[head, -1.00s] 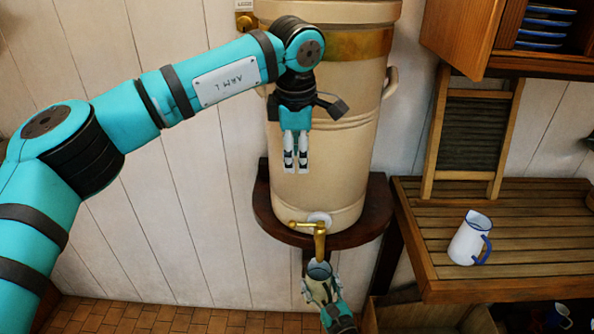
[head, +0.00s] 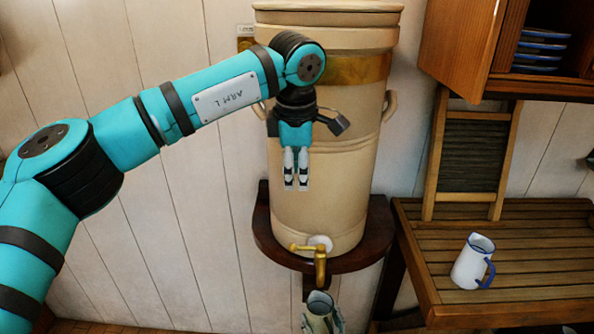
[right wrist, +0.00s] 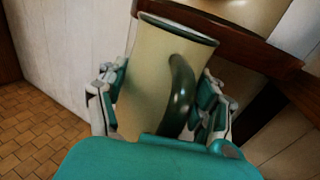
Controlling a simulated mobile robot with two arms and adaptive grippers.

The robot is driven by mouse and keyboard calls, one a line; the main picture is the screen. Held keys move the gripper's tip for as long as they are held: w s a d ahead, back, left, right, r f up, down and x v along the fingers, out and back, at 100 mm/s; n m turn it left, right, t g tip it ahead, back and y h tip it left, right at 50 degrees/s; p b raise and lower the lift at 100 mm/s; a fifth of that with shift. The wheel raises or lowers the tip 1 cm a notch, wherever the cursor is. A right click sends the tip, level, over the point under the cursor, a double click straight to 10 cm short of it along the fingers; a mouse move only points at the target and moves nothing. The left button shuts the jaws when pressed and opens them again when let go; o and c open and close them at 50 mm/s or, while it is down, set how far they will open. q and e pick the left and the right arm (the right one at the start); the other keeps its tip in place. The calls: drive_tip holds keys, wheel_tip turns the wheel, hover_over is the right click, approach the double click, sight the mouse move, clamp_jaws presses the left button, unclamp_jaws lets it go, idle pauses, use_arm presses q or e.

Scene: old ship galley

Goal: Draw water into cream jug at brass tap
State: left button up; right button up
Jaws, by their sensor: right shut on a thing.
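The cream jug (head: 319,300), with a dark green rim and handle, is upright under the brass tap (head: 320,265) in the head view, its mouth close below the spout. In the right wrist view the jug (right wrist: 150,75) fills the space between the fingers of my right gripper (right wrist: 165,90), which is shut on it with the handle facing the wrist. I cannot see into the jug, and no water stream shows. The tap's lever points left. My left gripper (head: 296,186) hangs in front of the cream urn, above the tap, its fingers together and empty.
The cream urn (head: 340,200) stands on a dark wooden wall shelf (head: 268,240). A white jug with a blue handle (head: 470,265) stands on the slatted counter (head: 540,235) at right. An open cupboard door (head: 460,45) and a washboard (head: 470,150) are above it.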

drive_tip(key=s, duration=0.9)
drive_tip(key=shift+s, duration=0.25)
idle(0.4)
drive_tip(key=shift+r, duration=0.1)
